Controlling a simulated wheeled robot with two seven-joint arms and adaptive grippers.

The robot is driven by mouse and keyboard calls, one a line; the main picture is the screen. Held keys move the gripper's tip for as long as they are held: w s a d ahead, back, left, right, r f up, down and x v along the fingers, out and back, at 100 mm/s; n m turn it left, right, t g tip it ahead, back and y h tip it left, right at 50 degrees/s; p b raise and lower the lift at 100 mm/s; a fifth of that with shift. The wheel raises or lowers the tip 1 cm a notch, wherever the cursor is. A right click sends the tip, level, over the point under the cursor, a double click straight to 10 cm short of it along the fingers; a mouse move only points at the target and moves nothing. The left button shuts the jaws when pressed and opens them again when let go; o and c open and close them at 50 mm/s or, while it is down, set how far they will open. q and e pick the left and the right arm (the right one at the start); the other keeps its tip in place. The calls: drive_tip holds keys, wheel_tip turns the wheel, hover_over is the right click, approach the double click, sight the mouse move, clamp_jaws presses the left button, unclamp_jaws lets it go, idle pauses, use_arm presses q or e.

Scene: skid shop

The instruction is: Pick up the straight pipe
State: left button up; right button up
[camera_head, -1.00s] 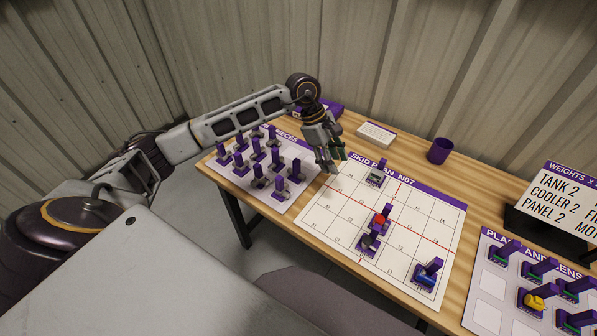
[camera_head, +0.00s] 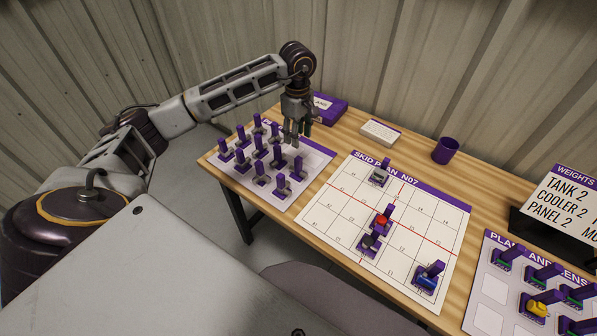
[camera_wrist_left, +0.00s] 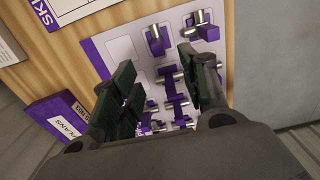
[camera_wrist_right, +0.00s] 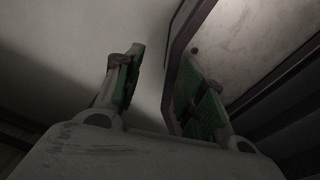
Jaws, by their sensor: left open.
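The pieces board (camera_head: 313,160) lies at the left of the table. It holds several grey pipe pieces (camera_head: 277,157) with upright purple tabs; they look alike, and I cannot tell which is the straight pipe. My left gripper (camera_head: 297,140) points down above the board's far right part, open and empty. In the left wrist view, pieces with silver pipe ends show between and beyond its green-padded fingers (camera_wrist_left: 160,70), including one purple-tabbed piece (camera_wrist_left: 155,40). The fingers hide part of the board. My right gripper (camera_wrist_right: 160,75) shows only in its wrist view, fingers apart and empty.
The skid plan sheet (camera_head: 335,205) with several mounted parts lies right of the pieces board. A purple box (camera_head: 328,108), a white card block (camera_head: 381,132) and a purple cup (camera_head: 445,150) stand along the back. A second parts board (camera_head: 485,290) is at the right.

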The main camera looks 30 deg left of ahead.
sight(298, 158)
use_arm(q)
wheel_tip(298, 158, down, 7)
drive_tip(key=shift+p, duration=0.3)
drive_tip(key=shift+f, duration=0.55)
drive_tip(key=shift+d+f, duration=0.1)
drive_tip(key=shift+f, duration=0.5)
wheel_tip(298, 158, down, 3)
drive_tip(key=shift+w+r+p, duration=0.1)
drive_tip(key=shift+w+p, duration=0.05)
drive_tip(key=shift+p, duration=0.4)
drive_tip(key=shift+f, duration=0.7)
use_arm(e)
drive_tip(key=shift+a+r, duration=0.45)
drive_tip(key=shift+a, duration=0.2)
drive_tip(key=shift+a+r, duration=0.45)
drive_tip(key=shift+a, duration=0.2)
